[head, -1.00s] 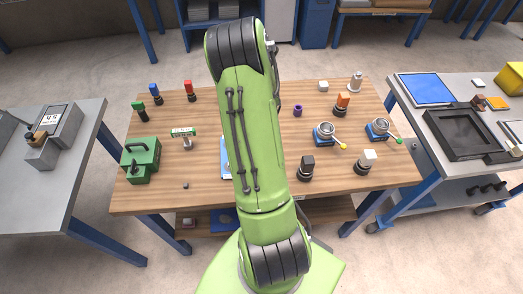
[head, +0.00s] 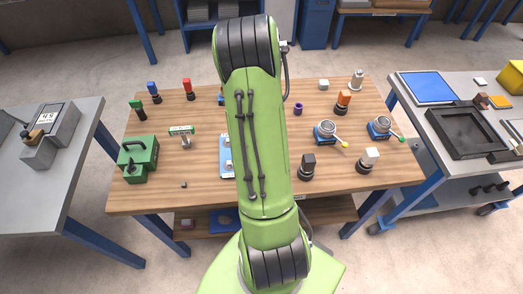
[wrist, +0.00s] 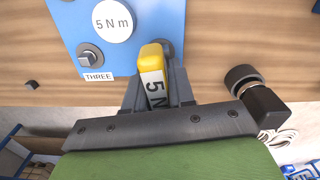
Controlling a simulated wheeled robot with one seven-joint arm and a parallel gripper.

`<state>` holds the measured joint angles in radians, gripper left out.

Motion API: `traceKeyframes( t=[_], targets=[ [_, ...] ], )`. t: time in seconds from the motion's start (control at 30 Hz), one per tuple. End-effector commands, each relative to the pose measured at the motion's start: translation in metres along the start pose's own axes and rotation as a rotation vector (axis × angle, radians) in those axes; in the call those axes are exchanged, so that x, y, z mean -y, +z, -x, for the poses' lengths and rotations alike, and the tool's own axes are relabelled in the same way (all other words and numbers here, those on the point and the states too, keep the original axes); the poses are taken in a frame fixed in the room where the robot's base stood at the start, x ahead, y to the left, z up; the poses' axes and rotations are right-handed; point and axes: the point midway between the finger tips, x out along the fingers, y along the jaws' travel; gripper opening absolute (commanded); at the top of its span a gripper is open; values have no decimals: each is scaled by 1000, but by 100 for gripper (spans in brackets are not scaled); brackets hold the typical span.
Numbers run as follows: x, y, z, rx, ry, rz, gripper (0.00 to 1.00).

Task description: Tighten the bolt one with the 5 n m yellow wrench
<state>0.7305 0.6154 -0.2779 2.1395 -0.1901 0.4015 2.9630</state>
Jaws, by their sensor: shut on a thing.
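In the wrist view my gripper (wrist: 158,90) is shut on the yellow wrench (wrist: 153,58), whose white side label reads "5 N". The wrench is over the lower edge of the blue board (wrist: 68,20). The board carries a white "5 N m" disc (wrist: 107,20) and a bolt labelled THREE (wrist: 90,57). Another round bolt shows partly behind the wrench; its label is hidden. Bolt one cannot be made out. In the head view the board (head: 226,172) shows only as a strip left of my arm. My gripper and the wrench are hidden there.
A black-topped knob (head: 308,164) stands right of my arm; a black-topped part (wrist: 262,104) shows close right of my gripper. A small dark cube (head: 184,185) lies on the wooden table (head: 210,199). A green case (head: 138,160) sits at the left. Two lever devices (head: 327,132) stand right.

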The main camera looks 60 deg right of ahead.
Motion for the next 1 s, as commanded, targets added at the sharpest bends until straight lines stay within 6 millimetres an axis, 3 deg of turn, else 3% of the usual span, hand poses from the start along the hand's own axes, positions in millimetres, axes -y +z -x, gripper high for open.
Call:
traceKeyframes(
  t=[0.77,0.8,0.97,1.0],
  targets=[
    [-1,-2,-1,-4,2,-82,0],
    [-1,-2,-1,-4,1,-81,28],
    [0,-1,0,-2,1,-81,53],
    [0,-1,0,-2,1,-81,53]
  ],
)
